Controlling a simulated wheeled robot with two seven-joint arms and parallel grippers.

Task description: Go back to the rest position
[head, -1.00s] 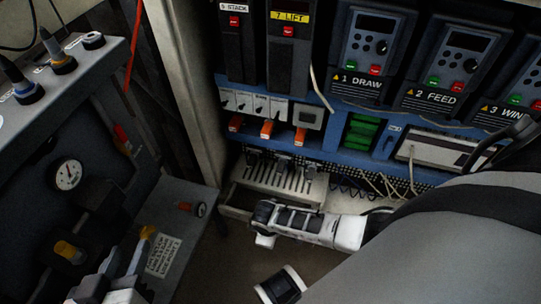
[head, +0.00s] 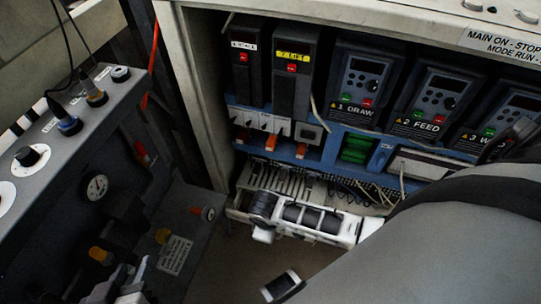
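My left gripper (head: 131,271) is at the bottom left of the head view, over the lower part of the dark panel with the gauge. Its two pale fingers point up and look apart, with nothing visible between them. The rest of this gripper is cut off by the lower edge. A white and black arm link of mine reaches across the lower middle, in front of the open cabinet. My large grey arm link fills the lower right. My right gripper cannot be made out.
The cabinet holds drives labelled 1 DRAW (head: 357,85) and 2 FEED (head: 436,98). A sloped console with knobs (head: 66,123) stands at the left, above a gauge (head: 96,187). A labelled plate (head: 175,254) lies right of my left gripper. Bare floor (head: 225,265) shows at the bottom middle.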

